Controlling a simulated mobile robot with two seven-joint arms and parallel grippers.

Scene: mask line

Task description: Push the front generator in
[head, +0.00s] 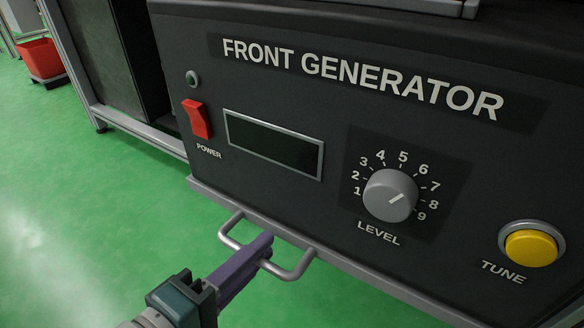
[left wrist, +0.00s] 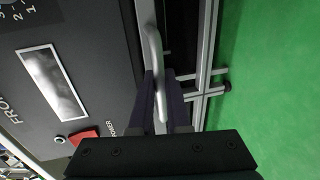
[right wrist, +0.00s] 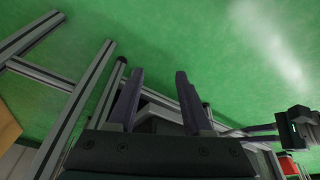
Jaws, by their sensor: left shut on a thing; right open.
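The front generator (head: 280,95) is a dark panel labelled FRONT GENERATOR and fills most of the head view. It has a red power switch, a blank display, a level knob and a yellow tune button. A grey bar handle (head: 296,270) sticks out at its lower edge. My left gripper (head: 266,250) is shut on the handle; the left wrist view shows the handle (left wrist: 152,45) between its fingers (left wrist: 161,100). My right gripper (right wrist: 157,82) is open and empty over the frame bars and green floor. It is outside the head view.
A neighbouring dark cabinet in a metal frame (head: 128,122) stands to the left. A red bin (head: 41,58) is on the floor at the far left. The green floor (head: 85,215) is clear in front of the cabinet. Metal frame bars (right wrist: 85,90) lie near my right gripper.

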